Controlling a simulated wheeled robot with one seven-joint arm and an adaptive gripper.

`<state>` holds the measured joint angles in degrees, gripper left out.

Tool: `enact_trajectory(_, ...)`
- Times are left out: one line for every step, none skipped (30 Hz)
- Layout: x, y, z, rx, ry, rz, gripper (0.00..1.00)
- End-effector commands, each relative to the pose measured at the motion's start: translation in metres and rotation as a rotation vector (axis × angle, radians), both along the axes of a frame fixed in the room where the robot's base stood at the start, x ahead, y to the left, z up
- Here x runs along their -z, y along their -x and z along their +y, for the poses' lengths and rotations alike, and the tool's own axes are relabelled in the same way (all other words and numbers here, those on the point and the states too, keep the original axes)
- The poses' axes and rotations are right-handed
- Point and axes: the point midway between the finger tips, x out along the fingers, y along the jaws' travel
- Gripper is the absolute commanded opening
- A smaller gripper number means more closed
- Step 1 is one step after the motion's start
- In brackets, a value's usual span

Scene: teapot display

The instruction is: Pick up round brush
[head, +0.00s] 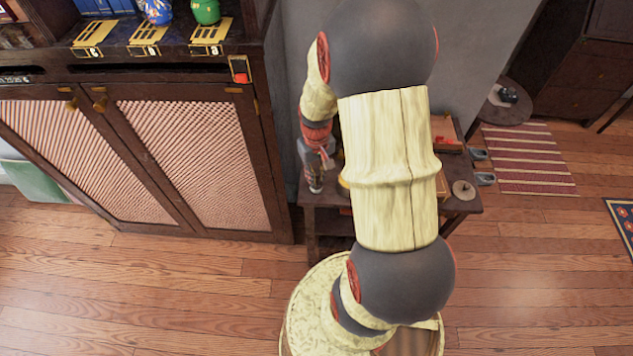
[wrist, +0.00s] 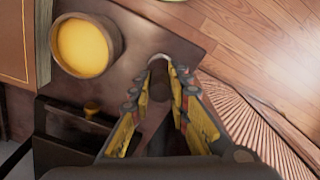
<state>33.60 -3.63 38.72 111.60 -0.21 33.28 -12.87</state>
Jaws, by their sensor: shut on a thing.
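My gripper (head: 315,168) is low over the left end of a small dark table (head: 330,218), beside the cabinet. In the wrist view its two fingers (wrist: 161,80) are closed in around a small brownish thing with a pale rim, which I take to be the round brush (wrist: 160,59). The fingers cover most of it, so its full shape is hidden. In the head view only a small shiny bit shows at the fingertips. I cannot tell whether it still touches the tabletop.
A round container with a yellow inside (wrist: 84,45) stands left of the fingers, near a book-like edge (wrist: 22,40). A round beige knobbed disc (head: 464,190) lies at the table's right. A lattice-door cabinet (head: 190,165) stands close on the left. The floor in front is clear.

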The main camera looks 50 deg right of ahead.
Motion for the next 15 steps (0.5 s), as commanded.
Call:
enact_trajectory(0.0000, 0.0000, 0.0000, 0.000, 0.000, 0.000, 0.00)
enact_trajectory(0.0000, 0.0000, 0.0000, 0.000, 0.000, 0.000, 0.00)
enact_trajectory(0.0000, 0.0001, 0.0000, 0.000, 0.000, 0.000, 0.00)
enact_trajectory(0.0000, 0.0001, 0.0000, 0.000, 0.000, 0.000, 0.00)
enact_trajectory(0.0000, 0.0001, 0.0000, 0.000, 0.000, 0.000, 0.00)
enact_trajectory(0.0000, 0.0000, 0.0000, 0.000, 0.000, 0.000, 0.00)
enact_trajectory(0.0000, 0.0000, 0.0000, 0.000, 0.000, 0.000, 0.00)
enact_trajectory(0.0000, 0.0000, 0.0000, 0.000, 0.000, 0.000, 0.00)
enact_trajectory(0.0000, 0.0000, 0.0000, 0.000, 0.000, 0.000, 0.00)
enact_trajectory(0.0000, 0.0000, 0.0000, 0.000, 0.000, 0.000, 0.00)
enact_trajectory(-0.0001, 0.0000, 0.0000, 0.000, 0.000, 0.000, 0.00)
enact_trajectory(-0.0005, -0.0001, 0.0000, 0.000, 0.000, 0.000, 0.00)
enact_trajectory(-0.0011, -0.0001, 0.0000, 0.000, 0.000, 0.000, 0.00)
enact_trajectory(-0.0020, -0.0002, -0.0002, 0.000, 0.000, -0.001, 0.00)
enact_trajectory(-0.0038, -0.0003, -0.0002, 0.000, 0.000, -0.001, 0.00)
